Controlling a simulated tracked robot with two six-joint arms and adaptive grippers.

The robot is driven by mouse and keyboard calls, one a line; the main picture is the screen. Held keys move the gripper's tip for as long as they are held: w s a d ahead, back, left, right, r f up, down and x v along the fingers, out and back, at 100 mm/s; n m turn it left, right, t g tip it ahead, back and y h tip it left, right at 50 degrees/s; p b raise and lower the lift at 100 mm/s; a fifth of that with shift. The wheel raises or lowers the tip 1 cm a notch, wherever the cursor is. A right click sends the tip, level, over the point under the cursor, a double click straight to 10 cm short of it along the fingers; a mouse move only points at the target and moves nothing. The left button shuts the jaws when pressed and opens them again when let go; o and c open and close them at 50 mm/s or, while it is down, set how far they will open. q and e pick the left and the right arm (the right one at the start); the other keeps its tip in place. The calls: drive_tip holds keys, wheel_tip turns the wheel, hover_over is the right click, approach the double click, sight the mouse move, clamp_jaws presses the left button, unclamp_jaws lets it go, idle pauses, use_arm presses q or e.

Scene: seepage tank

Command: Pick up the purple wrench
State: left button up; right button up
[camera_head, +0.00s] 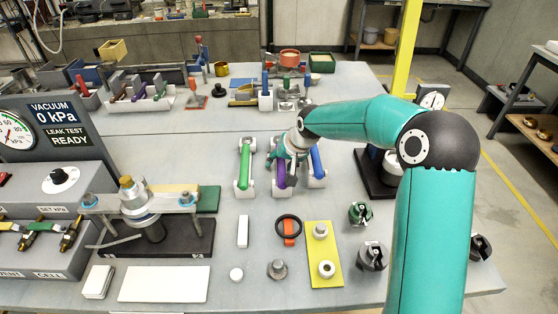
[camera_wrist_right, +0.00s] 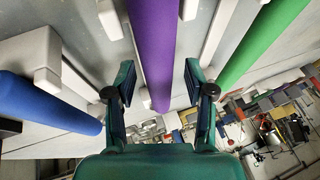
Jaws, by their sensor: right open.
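The purple wrench (camera_head: 280,177) lies in a pale holder on the table, between a green wrench (camera_head: 244,165) and a blue wrench (camera_head: 316,161). My right gripper (camera_head: 287,155) is over the purple wrench and hides part of it in the head view. In the right wrist view the purple handle (camera_wrist_right: 152,45) runs between the two open fingers (camera_wrist_right: 158,85), with a gap visible on each side. I cannot tell how far the fingers reach down beside it. My left gripper is not in view.
The blue handle (camera_wrist_right: 45,105) and green handle (camera_wrist_right: 262,42) flank the fingers closely in the wrist view. A black ring (camera_head: 289,219) and a yellow plate (camera_head: 324,255) lie nearer the front. A clamp fixture on a black base (camera_head: 180,243) stands left. The table behind the holders is partly clear.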

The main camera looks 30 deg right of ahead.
sight(281, 160)
drive_tip(key=shift+f, duration=0.1)
drive_tip(key=shift+c, duration=0.3)
clamp_jaws()
drive_tip(key=shift+w+r, duration=0.1)
drive_tip(key=shift+r, duration=0.1)
wheel_tip(281, 160, up, 20)
drive_tip(key=p, duration=0.1)
drive_tip(key=shift+f, duration=0.15)
idle(0.3)
drive_tip(key=c, duration=0.7)
unclamp_jaws()
drive_tip(key=shift+c, duration=0.2)
clamp_jaws()
